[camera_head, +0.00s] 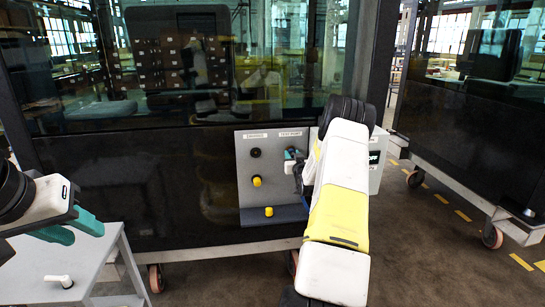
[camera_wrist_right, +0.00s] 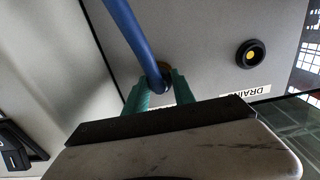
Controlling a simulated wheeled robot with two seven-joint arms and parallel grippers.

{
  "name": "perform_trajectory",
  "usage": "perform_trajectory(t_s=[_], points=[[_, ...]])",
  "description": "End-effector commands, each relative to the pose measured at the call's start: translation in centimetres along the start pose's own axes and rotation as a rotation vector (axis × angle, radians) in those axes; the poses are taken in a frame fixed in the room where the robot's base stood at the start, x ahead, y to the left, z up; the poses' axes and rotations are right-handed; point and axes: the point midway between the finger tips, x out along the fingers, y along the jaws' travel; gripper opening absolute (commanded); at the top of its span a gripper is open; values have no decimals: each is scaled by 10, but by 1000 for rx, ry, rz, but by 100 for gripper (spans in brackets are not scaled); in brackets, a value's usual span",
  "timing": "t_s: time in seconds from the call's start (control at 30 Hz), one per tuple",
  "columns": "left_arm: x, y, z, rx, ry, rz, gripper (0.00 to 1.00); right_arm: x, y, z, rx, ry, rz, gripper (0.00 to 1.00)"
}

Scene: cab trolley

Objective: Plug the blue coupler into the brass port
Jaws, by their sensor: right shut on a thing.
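The blue coupler (camera_wrist_right: 158,84) with its blue hose (camera_wrist_right: 128,30) is between the green fingers of my right gripper (camera_wrist_right: 160,92), which is shut on it. A brownish, brass-coloured ring (camera_wrist_right: 165,68) shows on the grey panel (camera_wrist_right: 205,35) just behind the coupler tip. The coupler and fingers cover most of it, so I cannot tell whether the coupler is in the port or only in front of it. In the head view my right gripper (camera_head: 292,160) is at the panel's upper right, partly hidden by my arm. My left gripper (camera_head: 75,228) has its teal fingers apart, empty, at the far left.
A black port with a yellow centre (camera_wrist_right: 250,53) sits beside a DRAIN label (camera_wrist_right: 245,88). A grey table (camera_head: 60,262) with a white knob (camera_head: 62,281) stands at lower left.

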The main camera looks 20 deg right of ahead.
Motion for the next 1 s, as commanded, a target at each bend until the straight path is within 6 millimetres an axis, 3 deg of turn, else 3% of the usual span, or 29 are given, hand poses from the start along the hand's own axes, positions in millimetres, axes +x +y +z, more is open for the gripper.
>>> perform_trajectory(t_s=[0.03,0.17,0.53,1.0], points=[[0,0,0,0,0,0,36,1,0,0,0,1,0,33],[0,0,0,0,0,0,36,1,0,0,0,1,0,56],[0,0,0,0,0,0,36,-5,0,1,0,-2,0,56],[0,0,0,0,0,0,36,-72,0,0,0,0,0,56]])
